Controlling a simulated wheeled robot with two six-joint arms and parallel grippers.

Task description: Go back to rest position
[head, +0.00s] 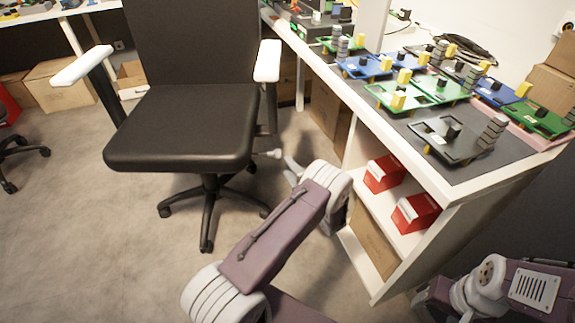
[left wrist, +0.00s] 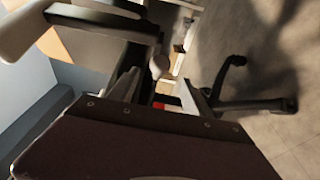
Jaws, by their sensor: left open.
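My left arm reaches up from the bottom of the head view, and my left gripper (head: 281,162) is beside the black office chair (head: 180,125), near its base. In the left wrist view, the two fingers of my left gripper (left wrist: 165,95) stand apart with nothing held between them. The chair's dark parts show close ahead in that view, but I cannot tell whether they touch the gripper. Part of my right arm shows at the bottom right of the head view; its gripper is out of view.
Cardboard boxes (head: 60,86) stand at the far left. Grey floor (head: 90,230) lies free at the left front.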

